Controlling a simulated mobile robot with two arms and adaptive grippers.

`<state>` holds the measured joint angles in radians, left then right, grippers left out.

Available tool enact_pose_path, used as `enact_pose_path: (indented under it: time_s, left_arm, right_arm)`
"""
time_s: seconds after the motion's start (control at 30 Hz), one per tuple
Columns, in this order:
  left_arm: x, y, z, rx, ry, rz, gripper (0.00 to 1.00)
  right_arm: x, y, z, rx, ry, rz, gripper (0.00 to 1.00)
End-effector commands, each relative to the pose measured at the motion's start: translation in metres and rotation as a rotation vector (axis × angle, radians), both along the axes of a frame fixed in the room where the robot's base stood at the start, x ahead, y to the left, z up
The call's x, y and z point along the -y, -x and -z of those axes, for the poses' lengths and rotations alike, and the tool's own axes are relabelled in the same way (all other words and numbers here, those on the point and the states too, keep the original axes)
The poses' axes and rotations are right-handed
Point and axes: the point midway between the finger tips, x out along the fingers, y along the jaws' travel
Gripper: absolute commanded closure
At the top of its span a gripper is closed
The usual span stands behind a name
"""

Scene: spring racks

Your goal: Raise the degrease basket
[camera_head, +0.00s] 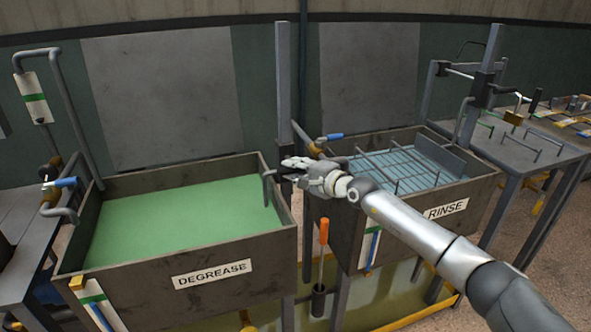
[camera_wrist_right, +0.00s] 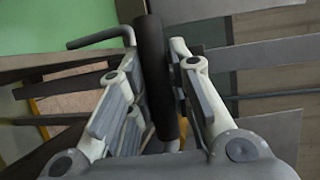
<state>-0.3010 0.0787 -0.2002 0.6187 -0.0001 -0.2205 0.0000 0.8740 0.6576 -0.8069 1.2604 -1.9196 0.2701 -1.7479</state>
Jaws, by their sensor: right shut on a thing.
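The degrease tank (camera_head: 235,257) on the left is full of opaque green liquid (camera_head: 180,215). No basket shows above the liquid, so the basket itself is hidden. A grey post (camera_head: 283,90) stands at the tank's right rim, with a small grey bracket (camera_head: 268,184) beside it. My right gripper (camera_head: 290,170) is at this post. In the right wrist view my right gripper (camera_wrist_right: 157,110) is shut on a dark upright cylindrical handle (camera_wrist_right: 152,60), with a grey bent rod (camera_wrist_right: 105,38) just beyond it. My left gripper is not in view.
The rinse tank (camera_head: 400,222) stands to the right, with a wire rack (camera_head: 395,165) inside and its own post (camera_head: 487,75). An orange-handled tool (camera_head: 323,232) stands between the tanks. A grey table (camera_head: 515,150) is at the right. Blue-handled valves (camera_head: 65,182) sit at the left.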

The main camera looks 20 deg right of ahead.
Motion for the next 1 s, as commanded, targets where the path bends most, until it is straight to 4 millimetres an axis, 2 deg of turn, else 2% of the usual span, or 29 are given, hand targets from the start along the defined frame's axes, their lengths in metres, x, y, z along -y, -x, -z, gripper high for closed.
enact_pose_path:
  time_s: [0.17, 0.4, 0.6, 0.8, 1.0]
  left_arm:
    - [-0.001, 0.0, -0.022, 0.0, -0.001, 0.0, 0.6]
    - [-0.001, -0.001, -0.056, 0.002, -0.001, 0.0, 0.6]
    - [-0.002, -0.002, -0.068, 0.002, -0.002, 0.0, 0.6]
    - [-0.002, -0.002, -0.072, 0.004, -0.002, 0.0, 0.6]
    - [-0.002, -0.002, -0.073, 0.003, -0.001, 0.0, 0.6]
  right_arm:
    - [0.0, 0.0, -0.031, -0.002, -0.007, -0.001, 1.0]
    - [0.0, -0.001, -0.097, 0.012, -0.011, 0.001, 1.0]
    - [0.0, 0.0, -0.134, 0.003, -0.009, 0.001, 1.0]
    - [0.0, 0.0, -0.156, -0.002, -0.009, 0.001, 1.0]
    - [0.0, 0.0, -0.164, -0.002, -0.009, 0.001, 1.0]
